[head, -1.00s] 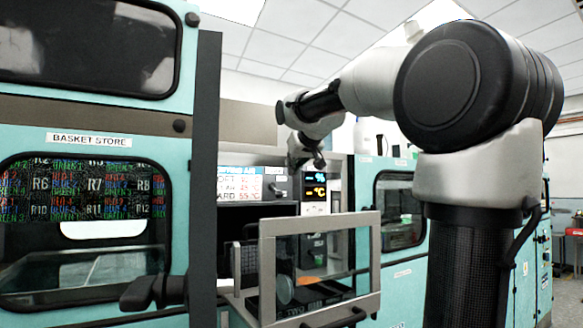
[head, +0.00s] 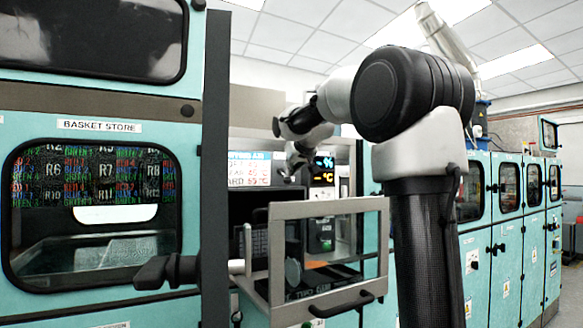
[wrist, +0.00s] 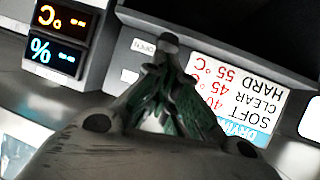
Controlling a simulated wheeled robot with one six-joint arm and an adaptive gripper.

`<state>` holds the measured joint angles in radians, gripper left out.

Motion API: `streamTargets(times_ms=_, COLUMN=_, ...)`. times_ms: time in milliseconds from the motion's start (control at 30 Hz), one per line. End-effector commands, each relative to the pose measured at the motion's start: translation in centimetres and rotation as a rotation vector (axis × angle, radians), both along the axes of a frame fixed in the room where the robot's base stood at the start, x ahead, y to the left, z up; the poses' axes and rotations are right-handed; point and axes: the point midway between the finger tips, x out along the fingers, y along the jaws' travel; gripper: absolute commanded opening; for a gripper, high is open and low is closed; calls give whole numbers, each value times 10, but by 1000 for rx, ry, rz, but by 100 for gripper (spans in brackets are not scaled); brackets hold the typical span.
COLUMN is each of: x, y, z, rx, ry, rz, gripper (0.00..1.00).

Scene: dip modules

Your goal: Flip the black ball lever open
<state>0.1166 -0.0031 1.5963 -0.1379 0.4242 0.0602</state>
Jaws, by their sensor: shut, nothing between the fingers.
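A small dark rounded knob (wrist: 168,40), which looks like the black ball of the lever, shows in the wrist view beside a small "OPEN" label (wrist: 143,46). My gripper (wrist: 162,68) is shut and empty, with its fingertips just below the knob in the picture; I cannot tell whether they touch it. In the head view my gripper (head: 292,175) hangs in front of the panel between the drying-air sign (head: 249,170) and the lit display (head: 323,170). The knob cannot be made out there.
A grey-framed clear door or hood (head: 380,235) with a black handle (head: 338,305) juts out below my gripper. A dark upright post (head: 215,150) and the teal basket store (head: 98,160) stand to the left. More teal cabinets (head: 475,240) line the right.

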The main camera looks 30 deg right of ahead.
Motion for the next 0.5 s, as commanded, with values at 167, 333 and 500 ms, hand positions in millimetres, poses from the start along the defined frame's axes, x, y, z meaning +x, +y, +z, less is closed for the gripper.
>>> streamTargets(times_ms=167, x=-2, y=0, z=-11, rx=0, ry=2, rz=0, gripper=0)
streamTargets(times_ms=333, x=-1, y=0, z=-27, rx=-1, ry=0, rz=0, gripper=0)
streamTargets(times_ms=500, x=-1, y=0, z=-26, rx=0, ry=0, rz=0, gripper=0)
